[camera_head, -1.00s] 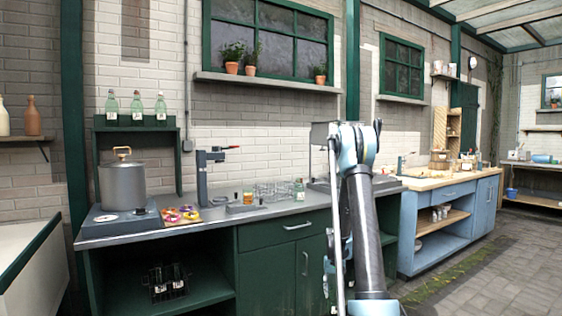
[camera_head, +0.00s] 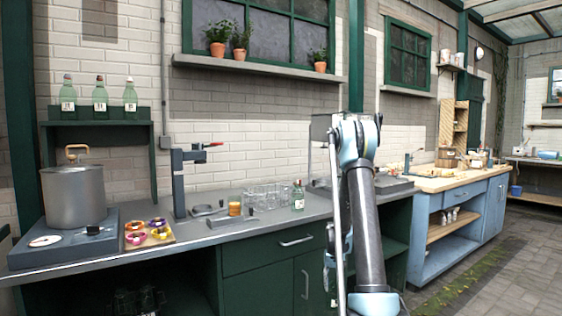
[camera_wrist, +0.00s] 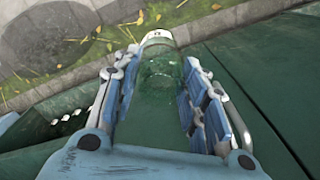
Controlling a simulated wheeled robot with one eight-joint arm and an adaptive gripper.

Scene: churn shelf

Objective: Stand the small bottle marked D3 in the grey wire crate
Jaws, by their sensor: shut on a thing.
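In the wrist view my gripper (camera_wrist: 160,62) is shut on a clear green glass bottle (camera_wrist: 156,105), with a pale end showing beyond the fingertips. I cannot read a D3 mark on it. In the head view my gripper is mostly hidden behind my arm, low in the middle. A dark wire crate (camera_head: 138,301) with bottles in it sits on the low shelf under the counter at left. It is in deep shadow and cut by the bottom edge of the picture. My gripper is well to the right of it.
The metal counter (camera_head: 225,228) carries a pot (camera_head: 75,197), a tray of coloured rings (camera_head: 150,241), a press (camera_head: 180,185), glasses (camera_head: 262,197) and another small bottle (camera_head: 298,197). Three green bottles (camera_head: 100,97) stand on the rack. A closed green cupboard (camera_head: 262,285) is right of the crate's bay.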

